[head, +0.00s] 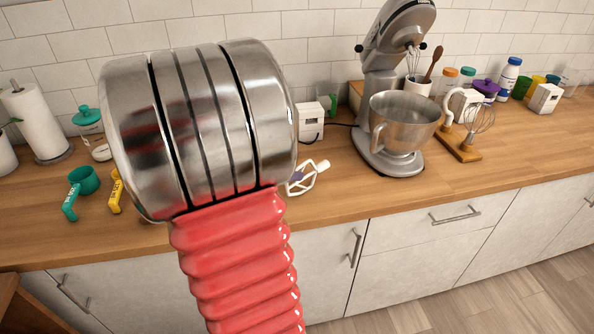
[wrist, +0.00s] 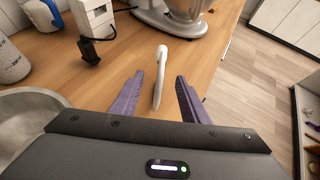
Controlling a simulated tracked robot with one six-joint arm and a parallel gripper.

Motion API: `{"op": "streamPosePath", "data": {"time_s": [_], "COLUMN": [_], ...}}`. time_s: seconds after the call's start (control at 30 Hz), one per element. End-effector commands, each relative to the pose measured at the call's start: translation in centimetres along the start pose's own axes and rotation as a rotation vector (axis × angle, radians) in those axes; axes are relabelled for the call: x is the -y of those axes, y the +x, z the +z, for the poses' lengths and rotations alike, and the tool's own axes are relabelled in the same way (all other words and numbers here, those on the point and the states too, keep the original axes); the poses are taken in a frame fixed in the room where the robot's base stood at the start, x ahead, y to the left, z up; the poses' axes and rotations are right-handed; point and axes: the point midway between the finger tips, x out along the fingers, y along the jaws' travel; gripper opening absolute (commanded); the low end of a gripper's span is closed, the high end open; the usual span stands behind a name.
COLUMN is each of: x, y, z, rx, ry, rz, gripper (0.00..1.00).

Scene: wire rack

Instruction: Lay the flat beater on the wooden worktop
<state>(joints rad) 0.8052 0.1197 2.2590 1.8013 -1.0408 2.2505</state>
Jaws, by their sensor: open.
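The white flat beater (head: 311,175) is at the wooden worktop (head: 345,205), near its front edge, just right of my arm in the head view. In the wrist view the beater (wrist: 160,75) shows almost edge-on as a narrow white shape with a rounded far end. My gripper (wrist: 156,98) is open, with one purple finger on each side of the beater and a visible gap on both sides. In the head view my arm hides most of the gripper. I cannot tell whether the beater lies fully flat.
The stand mixer with its steel bowl (head: 403,115) stands to the right of the beater. A wooden holder (head: 462,150) with a hook and whisk is further right. A white box (head: 310,119) with a dark cord is behind. Measuring cups (head: 83,180) lie left. Worktop between beater and mixer is clear.

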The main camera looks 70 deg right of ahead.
Motion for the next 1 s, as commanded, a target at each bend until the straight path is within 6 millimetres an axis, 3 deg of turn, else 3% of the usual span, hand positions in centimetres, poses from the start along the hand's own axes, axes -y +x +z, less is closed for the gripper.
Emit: {"op": "streamPosePath", "data": {"time_s": [0.1, 0.3, 1.0], "x": [-0.1, 0.0, 0.0], "y": [-1.7, -3.1, -3.2], "z": [0.0, 0.0, 0.0], "rx": [0.000, 0.000, 0.000], "ry": [0.001, 0.000, 0.001], "rz": [0.004, 0.002, 0.000], "gripper": [0.41, 0.41, 0.41]}}
